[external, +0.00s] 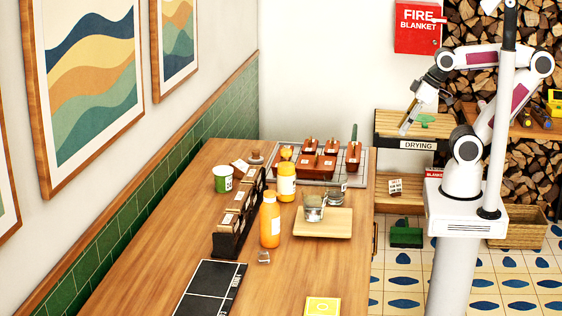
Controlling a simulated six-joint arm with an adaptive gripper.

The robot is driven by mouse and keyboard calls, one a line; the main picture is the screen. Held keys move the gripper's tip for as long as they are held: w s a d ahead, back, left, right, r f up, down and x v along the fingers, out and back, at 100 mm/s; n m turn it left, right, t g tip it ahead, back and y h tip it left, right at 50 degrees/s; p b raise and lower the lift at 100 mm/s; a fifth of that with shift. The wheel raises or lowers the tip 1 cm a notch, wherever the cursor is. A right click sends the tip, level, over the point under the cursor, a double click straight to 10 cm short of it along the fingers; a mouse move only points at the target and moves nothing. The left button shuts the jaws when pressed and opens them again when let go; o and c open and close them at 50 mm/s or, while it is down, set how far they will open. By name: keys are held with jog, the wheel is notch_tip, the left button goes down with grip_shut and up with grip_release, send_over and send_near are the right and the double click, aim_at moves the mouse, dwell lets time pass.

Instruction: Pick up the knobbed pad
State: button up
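A small round brown piece with a knob on top (256,158), which looks like the knobbed pad, sits at the far left of the wooden table, close to the green tiled wall. It is small in the picture, so its details are hard to tell. My gripper (408,122) is well to the right of it, beyond the table's right edge, pointing down in front of the drying shelf. The fingers are too small to tell whether they are open or shut, and I see nothing clearly held.
A dark rack of cards (228,243), a green mug (222,181), an orange bottle (270,222) and a yellow-orange jar (286,184) stand near the pad. The table's near right is mostly clear.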

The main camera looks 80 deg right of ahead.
dwell(0.4)
jog(key=o, duration=0.6)
jog(key=shift+o, duration=0.2)
jog(key=shift+w+r, duration=0.1)
jog(key=shift+w, duration=0.05)
